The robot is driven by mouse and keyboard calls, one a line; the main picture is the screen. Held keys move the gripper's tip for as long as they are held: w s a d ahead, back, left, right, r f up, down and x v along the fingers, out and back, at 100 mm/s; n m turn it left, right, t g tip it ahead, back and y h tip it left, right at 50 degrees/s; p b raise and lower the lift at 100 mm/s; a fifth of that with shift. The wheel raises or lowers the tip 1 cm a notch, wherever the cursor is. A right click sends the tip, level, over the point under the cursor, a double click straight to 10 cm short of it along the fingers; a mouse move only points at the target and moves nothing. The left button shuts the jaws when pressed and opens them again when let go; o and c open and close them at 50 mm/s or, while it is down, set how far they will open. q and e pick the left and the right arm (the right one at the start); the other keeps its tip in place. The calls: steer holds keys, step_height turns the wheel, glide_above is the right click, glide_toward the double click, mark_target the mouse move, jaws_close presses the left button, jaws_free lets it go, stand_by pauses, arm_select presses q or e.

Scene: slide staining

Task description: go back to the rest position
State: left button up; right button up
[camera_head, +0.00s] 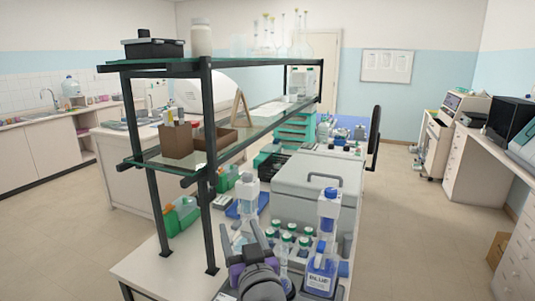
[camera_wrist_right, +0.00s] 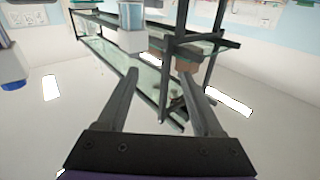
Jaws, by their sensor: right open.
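My right gripper (camera_head: 240,240) is low in the head view, above the front of the bench, beside the shelf's black post. In the right wrist view its two dark fingers (camera_wrist_right: 160,100) are spread apart with nothing between them. A white-capped bottle with a blue label (camera_head: 247,190) stands just behind it in the head view. A bottle with blue liquid (camera_head: 321,272) stands to its right. My left gripper is not seen in either view.
A black-framed shelf with glass boards (camera_head: 209,160) rises close to the left of my right gripper. Several green-capped bottles (camera_head: 288,240) and a grey lidded box (camera_head: 318,187) crowd the bench on the right. The floor (camera_head: 420,240) to the right is clear.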

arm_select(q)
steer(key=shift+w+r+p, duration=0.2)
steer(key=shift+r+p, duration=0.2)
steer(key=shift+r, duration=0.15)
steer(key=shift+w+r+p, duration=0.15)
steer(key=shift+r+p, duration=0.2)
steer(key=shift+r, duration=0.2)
arm_select(e)
steer(key=s+d+f+m+g+h, duration=0.1)
steer(key=s+d+f+g+h, duration=0.1)
steer(key=s+d+f+g, duration=0.2)
steer(key=s+d+f+m+g+h, duration=0.1)
steer(key=s+d+f+g, duration=0.3)
steer(key=s+d+f, duration=0.7)
steer(key=s+d+f+m+g+h, duration=0.1)
steer(key=s+d+f+g, duration=0.3)
steer(key=s+d+f, duration=0.4)
step_height(320, 180, down, 8)
steer(key=shift+s+d+r+h, duration=0.2)
steer(key=shift+s+h, duration=0.25)
steer(key=shift+h, duration=0.45)
